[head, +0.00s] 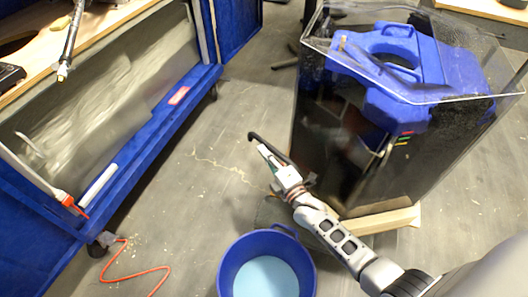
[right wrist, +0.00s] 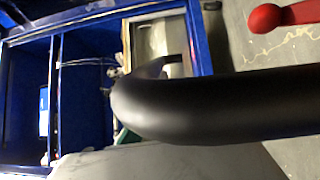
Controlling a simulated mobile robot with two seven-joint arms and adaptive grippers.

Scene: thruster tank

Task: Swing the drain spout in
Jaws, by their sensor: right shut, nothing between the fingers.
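The drain spout appears to be the black curved tube (head: 254,137) beside the left edge of the dark glass tank (head: 335,150) in the head view. Its hooked end points left, out over the floor. In the right wrist view a thick black curved tube (right wrist: 210,108) fills the middle, very close to the camera. My right gripper (head: 263,150) is shut and empty, right alongside the spout; whether they touch I cannot tell. Where the spout joins the tank is hidden behind my gripper and arm.
A blue bucket (head: 224,263) with pale blue contents stands on the floor below my right arm. A red handle (right wrist: 285,16) shows in the right wrist view. A blue-framed bench (head: 130,165) stands left, with an orange cord (head: 125,272) on the floor. Floor between is clear.

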